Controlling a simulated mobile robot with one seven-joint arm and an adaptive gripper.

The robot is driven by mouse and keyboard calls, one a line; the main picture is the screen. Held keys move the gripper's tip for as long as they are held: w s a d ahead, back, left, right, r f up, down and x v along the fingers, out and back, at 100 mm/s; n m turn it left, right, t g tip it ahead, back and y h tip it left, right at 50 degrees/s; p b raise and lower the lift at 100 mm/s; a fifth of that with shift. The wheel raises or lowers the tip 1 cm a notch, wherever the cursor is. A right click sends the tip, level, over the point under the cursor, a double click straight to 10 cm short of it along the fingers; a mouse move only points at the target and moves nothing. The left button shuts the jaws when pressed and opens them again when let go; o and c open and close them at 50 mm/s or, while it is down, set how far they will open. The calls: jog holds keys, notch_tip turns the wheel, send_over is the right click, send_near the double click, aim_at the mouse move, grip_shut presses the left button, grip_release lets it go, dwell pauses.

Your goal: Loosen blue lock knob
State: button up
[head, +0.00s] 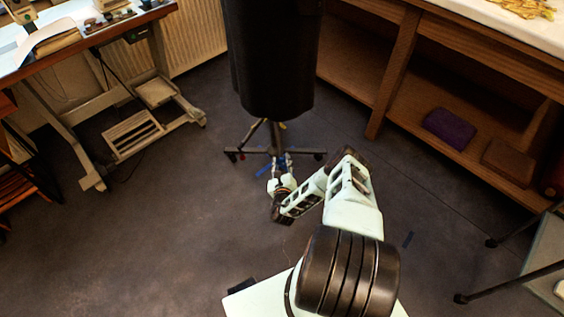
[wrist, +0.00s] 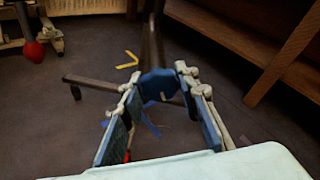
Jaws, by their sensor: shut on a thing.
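The blue lock knob (wrist: 158,86) sits on the dark post of a stand, in the middle of the wrist view. In the head view it shows as a small blue spot (head: 281,160) low on the stand under the black dress form (head: 272,60). My gripper (wrist: 158,79) has its two blue-padded fingers on either side of the knob, shut on it. In the head view my gripper (head: 278,180) reaches to the stand just above its feet. The finger pads hide the knob's sides.
The stand's dark legs (wrist: 90,81) spread low over the floor around the knob. Blue and yellow tape marks (wrist: 128,59) lie on the floor. A wooden shelf unit (head: 390,75) stands right, a sewing table (head: 85,45) left. The grey floor (head: 170,225) between is mostly clear.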

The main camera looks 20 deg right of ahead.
jog(key=n+h+b, duration=0.1)
jog(key=n, duration=0.1)
jog(key=n+b, duration=0.1)
jog(key=n, duration=0.2)
jog(key=shift+f+t+h+b, duration=0.15)
jog(key=shift+t+h+b, duration=0.15)
jog(key=shift+h+b, duration=0.1)
jog(key=n+h+b, duration=0.1)
jog(key=n+b, duration=0.1)
jog(key=n, duration=0.3)
jog(key=shift+t, duration=0.3)
jog(key=shift+b, duration=0.3)
jog(key=o, duration=1.1)
jog(key=shift+r, duration=0.2)
